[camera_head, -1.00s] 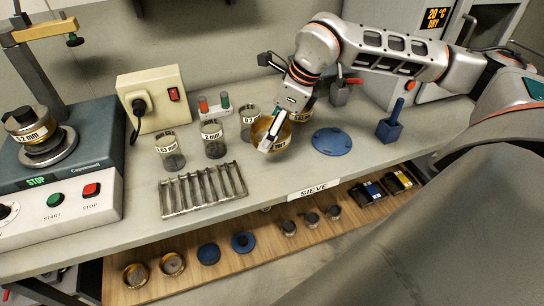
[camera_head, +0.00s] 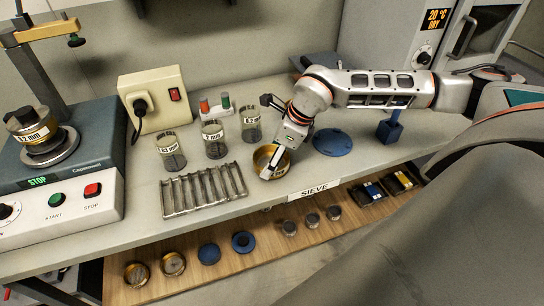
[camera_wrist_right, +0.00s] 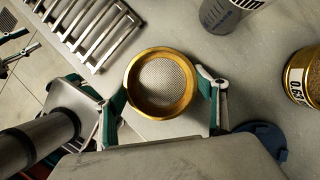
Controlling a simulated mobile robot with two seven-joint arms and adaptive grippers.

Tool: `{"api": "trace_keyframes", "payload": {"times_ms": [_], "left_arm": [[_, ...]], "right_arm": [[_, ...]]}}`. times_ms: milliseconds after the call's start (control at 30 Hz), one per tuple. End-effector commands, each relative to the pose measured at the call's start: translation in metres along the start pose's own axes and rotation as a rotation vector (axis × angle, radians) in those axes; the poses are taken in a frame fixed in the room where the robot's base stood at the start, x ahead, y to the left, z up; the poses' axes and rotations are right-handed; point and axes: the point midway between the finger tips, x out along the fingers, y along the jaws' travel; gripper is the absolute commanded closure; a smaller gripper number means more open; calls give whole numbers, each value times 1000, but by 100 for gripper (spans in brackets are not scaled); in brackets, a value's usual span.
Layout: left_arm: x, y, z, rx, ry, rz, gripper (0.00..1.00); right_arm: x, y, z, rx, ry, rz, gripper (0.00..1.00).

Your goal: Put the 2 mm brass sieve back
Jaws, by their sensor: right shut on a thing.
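My right gripper (camera_head: 273,165) is shut on a brass sieve (camera_head: 262,156), near the bench's front edge. In the right wrist view the fingers (camera_wrist_right: 166,92) grip the rim of the sieve (camera_wrist_right: 162,84) from both sides, and its mesh looks empty. No size label can be read on it now. In the head view the sieve appears just above or over the bench (camera_head: 235,225) front, left of the SIEVE sign (camera_head: 314,190); I cannot tell its exact height.
A slotted metal rack (camera_head: 204,190) lies left of the sieve, with labelled glass beakers (camera_head: 214,140) behind it. A blue disc (camera_head: 332,142) is to the right. The wooden shelf (camera_head: 225,278) below holds two brass rings (camera_head: 135,274), blue discs (camera_head: 209,254) and small weights.

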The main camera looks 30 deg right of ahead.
Motion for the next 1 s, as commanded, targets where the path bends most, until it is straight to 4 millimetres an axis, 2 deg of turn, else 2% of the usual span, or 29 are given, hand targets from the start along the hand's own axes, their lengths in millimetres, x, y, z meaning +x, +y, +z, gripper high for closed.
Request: {"api": "trace_keyframes", "payload": {"times_ms": [133,167,200,233,667,767,1000], "left_arm": [[2,0,2,0,0,0,60],[2,0,3,0,0,0,60],[2,0,2,0,0,0,60],[1,0,2,0,0,0,60],[-1,0,-2,0,0,0,60],[1,0,1,0,0,0,60],[3,1,5,0,-2,0,60]], "right_arm": [[3,0,-1,0,-1,0,56],[4,0,-2,0,0,0,27],[3,0,-1,0,0,0,17],[3,0,-1,0,0,0,13],[-2,0,1,0,-1,-1,13],[-13,-1,1,1,-2,-3,13],[-62,-1,0,0,-2,-4,13]]}}
